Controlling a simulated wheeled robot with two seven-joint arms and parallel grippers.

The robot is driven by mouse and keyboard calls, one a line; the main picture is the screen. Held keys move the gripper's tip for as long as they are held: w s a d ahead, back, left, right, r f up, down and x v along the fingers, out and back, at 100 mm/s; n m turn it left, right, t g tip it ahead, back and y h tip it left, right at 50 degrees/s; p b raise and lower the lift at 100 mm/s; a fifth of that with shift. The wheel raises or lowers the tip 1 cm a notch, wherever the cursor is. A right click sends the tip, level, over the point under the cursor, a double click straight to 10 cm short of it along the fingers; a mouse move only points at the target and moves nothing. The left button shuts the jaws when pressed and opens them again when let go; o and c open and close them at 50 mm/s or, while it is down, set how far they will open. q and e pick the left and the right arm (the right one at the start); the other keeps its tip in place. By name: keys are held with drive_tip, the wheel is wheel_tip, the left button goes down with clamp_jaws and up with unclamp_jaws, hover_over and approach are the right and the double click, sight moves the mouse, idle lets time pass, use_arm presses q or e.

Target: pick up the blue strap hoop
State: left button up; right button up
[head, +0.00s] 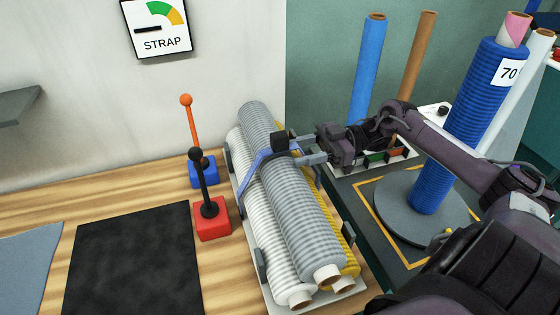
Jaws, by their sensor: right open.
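The blue strap hoop (253,168) arches over a bundle of netting rolls, its left leg running down the near-left side of the white roll. A small black block (279,142) shows at its top. My right gripper (300,152) comes in from the right at the hoop's top, with its jaws open and the fingertips close to the black block. I cannot tell whether they touch it. The right side of the hoop is largely hidden behind the gripper and the grey roll. My left gripper is not in view.
Grey (296,205), white (268,222) and yellow (348,258) rolls lie in a cradle (338,293). Orange (187,118) and black (204,172) levers stand left of it. A tall blue roll (470,125) stands on a round plate at right. A black mat (130,255) lies at left.

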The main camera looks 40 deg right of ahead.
drive_tip(key=shift+f, duration=0.1)
drive_tip(key=shift+c, duration=0.2)
clamp_jaws()
